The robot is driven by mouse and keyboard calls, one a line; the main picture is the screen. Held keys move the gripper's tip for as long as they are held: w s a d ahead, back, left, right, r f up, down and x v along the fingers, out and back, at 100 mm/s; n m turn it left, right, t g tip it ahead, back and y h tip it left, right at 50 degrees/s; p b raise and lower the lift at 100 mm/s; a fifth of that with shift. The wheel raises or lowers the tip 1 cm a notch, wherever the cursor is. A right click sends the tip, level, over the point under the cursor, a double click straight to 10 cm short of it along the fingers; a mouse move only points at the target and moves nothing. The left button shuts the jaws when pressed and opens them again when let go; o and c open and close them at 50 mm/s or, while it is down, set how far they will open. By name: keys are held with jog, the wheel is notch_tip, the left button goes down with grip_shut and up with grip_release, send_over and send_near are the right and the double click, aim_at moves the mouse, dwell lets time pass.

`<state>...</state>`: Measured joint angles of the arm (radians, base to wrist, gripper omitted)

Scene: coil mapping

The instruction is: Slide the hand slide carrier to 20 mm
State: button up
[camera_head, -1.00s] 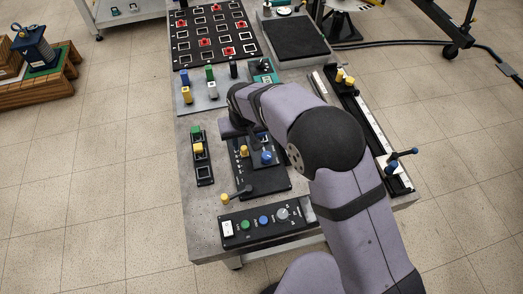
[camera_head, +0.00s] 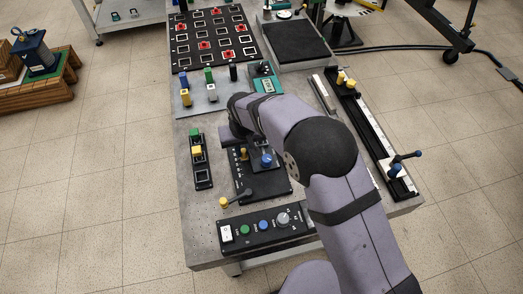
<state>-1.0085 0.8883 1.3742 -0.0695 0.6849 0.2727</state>
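A black base plate (camera_head: 263,188) lies on the table below my wrist. My gripper is around the far edge of this plate, mostly hidden by my own wrist and forearm. I cannot see its fingers clearly, or whether it touches anything.
A long rail (camera_head: 370,126) with yellow blocks and a blue-knobbed crank (camera_head: 396,169) runs along the right edge. A black slotted strip (camera_head: 202,174) lies left. Bare table shows between them.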

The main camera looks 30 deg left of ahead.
jog(key=shift+w+a, duration=0.2)
jog(key=shift+w, duration=0.05)
dwell(0.3)
jog(key=shift+w+a, duration=0.3)
jog(key=shift+a, duration=0.05)
jog(key=shift+w+a, duration=0.2)
dwell(1.1)
jog(key=o, duration=0.8)
notch_tip(320, 180, up, 7)
jog(key=p, duration=0.4)
dwell(0.4)
